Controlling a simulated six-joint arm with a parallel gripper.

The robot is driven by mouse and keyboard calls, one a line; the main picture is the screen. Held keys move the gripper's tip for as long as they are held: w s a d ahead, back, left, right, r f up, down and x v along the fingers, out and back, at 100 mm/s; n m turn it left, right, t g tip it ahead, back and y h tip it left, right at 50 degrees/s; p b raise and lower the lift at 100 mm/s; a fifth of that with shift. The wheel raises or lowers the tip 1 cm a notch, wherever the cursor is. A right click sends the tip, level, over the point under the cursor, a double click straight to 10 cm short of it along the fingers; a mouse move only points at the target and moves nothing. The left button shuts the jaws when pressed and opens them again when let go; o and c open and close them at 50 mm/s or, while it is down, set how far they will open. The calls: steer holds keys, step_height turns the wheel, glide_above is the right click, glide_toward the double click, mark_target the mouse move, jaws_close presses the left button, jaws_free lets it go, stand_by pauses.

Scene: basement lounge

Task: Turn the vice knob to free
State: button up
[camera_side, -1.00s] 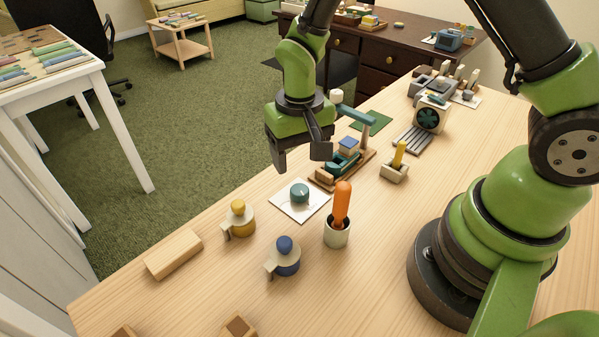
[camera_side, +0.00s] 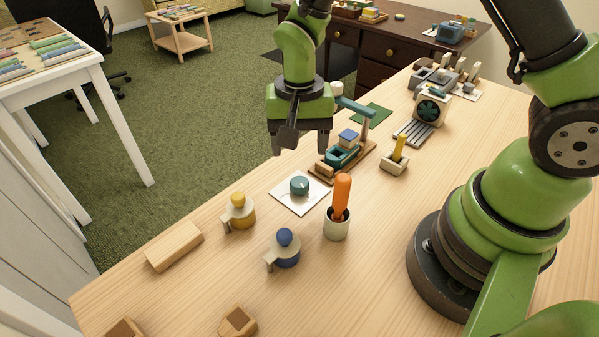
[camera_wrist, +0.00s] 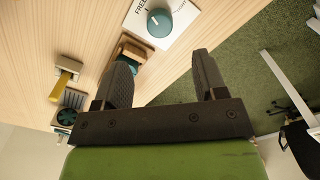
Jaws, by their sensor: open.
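The vice knob is a round teal dial (camera_side: 299,185) on a white card (camera_side: 287,203) on the wooden table. It also shows at the top of the wrist view (camera_wrist: 159,22), with a pale pointer mark and the word FREE printed on the card beside it. The knob's exact setting is too small to tell. The small vice (camera_side: 341,158), teal with a blue block on a wooden base, stands just behind the card. My gripper (camera_side: 303,141) is open and empty, above and beyond the knob, close to the vice. In the wrist view its fingers (camera_wrist: 162,72) are apart and partly hide the vice.
An orange-handled tool in a cup (camera_side: 337,229) stands right of the card. A yellow-topped piece (camera_side: 239,213) and a blue-topped piece (camera_side: 285,248) stand in front. A yellow-handled block (camera_side: 396,158) and a fan unit (camera_side: 429,109) stand farther back.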

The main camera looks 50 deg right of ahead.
mark_target(299, 182)
step_height(299, 182, down, 9)
steer(key=shift+r, duration=0.15)
steer(key=c, duration=0.9)
